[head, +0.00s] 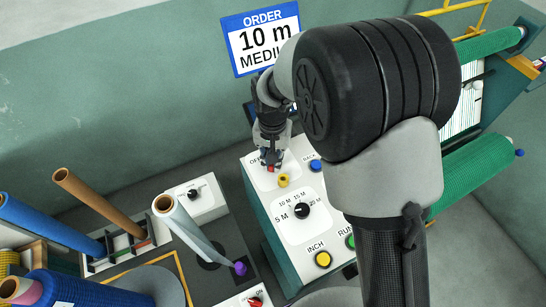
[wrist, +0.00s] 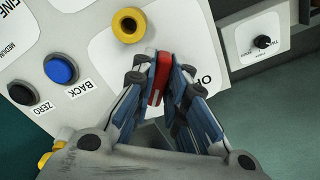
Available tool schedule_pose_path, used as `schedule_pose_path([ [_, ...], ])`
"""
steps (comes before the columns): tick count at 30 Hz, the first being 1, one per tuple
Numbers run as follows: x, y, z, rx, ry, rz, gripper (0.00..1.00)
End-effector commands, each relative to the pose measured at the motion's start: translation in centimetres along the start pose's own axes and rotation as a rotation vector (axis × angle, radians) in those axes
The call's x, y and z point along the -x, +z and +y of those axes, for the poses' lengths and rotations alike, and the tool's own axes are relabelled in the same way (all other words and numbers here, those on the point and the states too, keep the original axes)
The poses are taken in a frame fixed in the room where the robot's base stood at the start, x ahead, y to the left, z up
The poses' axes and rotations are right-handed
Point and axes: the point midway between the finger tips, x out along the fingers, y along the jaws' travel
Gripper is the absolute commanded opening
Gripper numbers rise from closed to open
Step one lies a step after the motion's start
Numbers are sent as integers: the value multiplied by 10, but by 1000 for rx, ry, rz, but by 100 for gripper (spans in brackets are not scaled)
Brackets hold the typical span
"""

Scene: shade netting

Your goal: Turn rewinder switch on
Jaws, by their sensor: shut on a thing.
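A red switch handle (wrist: 159,80) stands on the white control panel (wrist: 95,40), beside a partly hidden label that starts with "O". My gripper (wrist: 163,72) is shut on this red handle, with one finger on each side of it. The head view also shows my gripper (head: 269,158) at the panel's top left corner, beside a label that reads as "OF…". The fingers hide much of the handle and its markings, so I cannot tell its setting. No label naming the rewinder is readable.
A yellow ring-shaped part (wrist: 129,25) sits close to the handle. The blue button (wrist: 61,69) and black button (wrist: 22,93) are nearby. A black selector knob (head: 302,210) and the yellow INCH button (head: 323,259) are lower on the panel. Tubes stand at left.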

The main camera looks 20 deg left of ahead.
Motion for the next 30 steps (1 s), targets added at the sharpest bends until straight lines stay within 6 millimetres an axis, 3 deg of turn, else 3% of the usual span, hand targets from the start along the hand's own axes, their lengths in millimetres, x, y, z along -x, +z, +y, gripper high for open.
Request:
schedule_pose_path([
  [9, 1, -1, -1, -104, -1, 2, 0],
  [24, 1, -1, -1, -122, -2, 2, 0],
  [25, 1, -1, -1, -122, -2, 2, 15],
  [30, 1, -1, -1, -120, -2, 2, 26],
])
